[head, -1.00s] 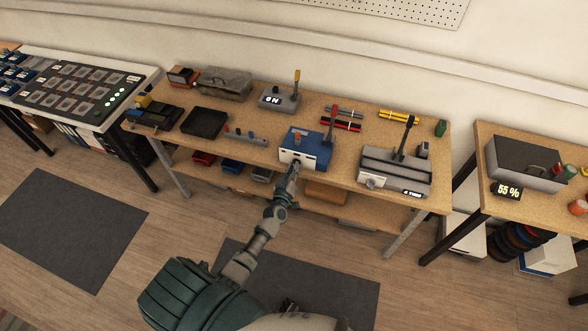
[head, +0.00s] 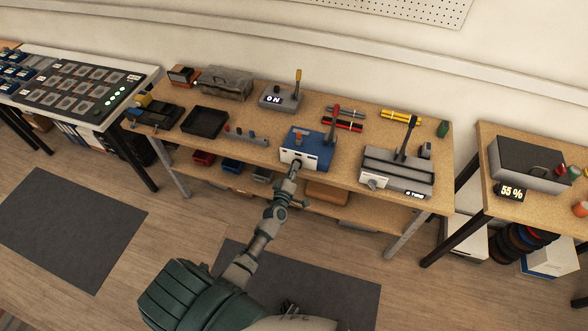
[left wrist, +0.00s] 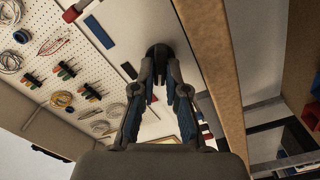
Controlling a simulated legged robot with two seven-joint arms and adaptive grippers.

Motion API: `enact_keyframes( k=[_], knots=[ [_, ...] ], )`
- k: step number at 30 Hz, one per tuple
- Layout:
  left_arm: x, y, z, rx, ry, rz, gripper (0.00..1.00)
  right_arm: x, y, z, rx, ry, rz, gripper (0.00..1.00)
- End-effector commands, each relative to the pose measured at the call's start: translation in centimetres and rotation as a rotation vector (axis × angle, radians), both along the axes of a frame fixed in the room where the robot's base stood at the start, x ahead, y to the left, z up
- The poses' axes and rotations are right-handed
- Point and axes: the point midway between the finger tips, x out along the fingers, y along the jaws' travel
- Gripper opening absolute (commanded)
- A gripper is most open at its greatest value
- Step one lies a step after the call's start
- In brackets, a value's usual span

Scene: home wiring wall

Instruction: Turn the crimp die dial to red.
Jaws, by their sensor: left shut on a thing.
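The blue crimp machine (head: 306,146) with a red-handled lever stands at the front edge of the middle bench. My left gripper (head: 293,169) reaches up to its white front panel. In the left wrist view, the dark round dial (left wrist: 158,52) stands on the pale panel (left wrist: 130,25). My left gripper (left wrist: 159,95) is shut on the dial, with a finger on either side. A blue patch (left wrist: 99,32) and a dark patch (left wrist: 129,70) show on the panel. The dial's pointer and the colour it is set to cannot be made out. My right gripper is not clearly visible.
A grey machine (head: 396,172) with a dark lever stands right of the blue one. A small row of knobs (head: 247,137) and a black tray (head: 205,121) are to the left. The bench edge (left wrist: 212,70) runs close beside the gripper.

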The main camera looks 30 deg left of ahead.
Motion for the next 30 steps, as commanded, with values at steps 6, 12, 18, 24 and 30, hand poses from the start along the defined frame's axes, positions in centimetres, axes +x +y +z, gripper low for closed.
enact_keyframes(
  k=[6, 12, 18, 24, 30],
  knots=[
    [-0.1, -0.1, -0.3, -0.007, 0.005, -0.002, 0.00, -0.1, -0.2, 0.0, -0.003, 0.004, 0.001, 0.40],
    [-0.1, -0.1, -0.4, -0.007, 0.006, -0.001, 0.00, -0.3, -0.6, -0.1, -0.008, 0.008, 0.001, 0.40],
    [-0.1, 0.0, -0.3, -0.006, 0.004, -0.001, 0.38, -0.4, -0.9, -0.1, -0.011, 0.009, 0.002, 0.40],
    [-0.1, 0.0, -0.1, -0.005, 0.001, -0.001, 0.38, -0.6, -0.7, -0.1, -0.009, 0.010, 0.001, 0.40],
    [-2.3, -0.5, -0.3, -0.007, 0.003, 0.000, 0.38, -0.5, -0.5, 0.0, -0.007, 0.010, 0.001, 0.40]
  ],
)
